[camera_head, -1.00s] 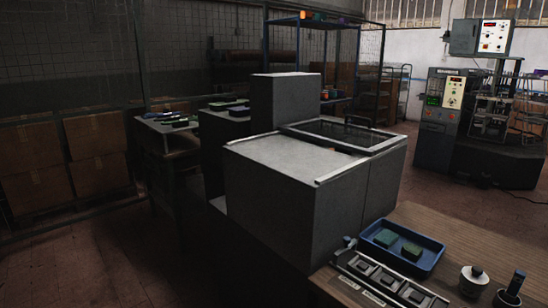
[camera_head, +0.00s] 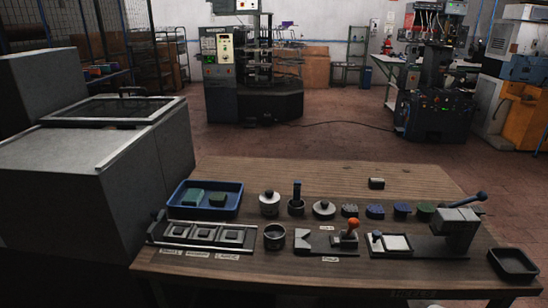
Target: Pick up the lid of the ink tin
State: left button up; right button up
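A light round tin with a dark knobbed lid (camera_head: 270,197) stands upright on the wooden table, right of the blue tray. A lower, light round piece with a dark knob (camera_head: 324,209) sits further right. An open dark round cup (camera_head: 274,237) stands in front of them. The labels are too small to read, so I cannot tell for sure which of these is the ink tin. Neither of my grippers is in view.
A blue tray (camera_head: 229,211) with green blocks, a slotted rack (camera_head: 204,235), a stamping fixture with an orange knob (camera_head: 327,243), a lever press (camera_head: 458,222) and a dark bin (camera_head: 513,264) share the table (camera_head: 300,173). Its back strip is mostly clear. A grey cabinet (camera_head: 75,170) stands left.

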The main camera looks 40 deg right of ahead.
aim_at(323, 210)
jog(key=z, duration=1.75)
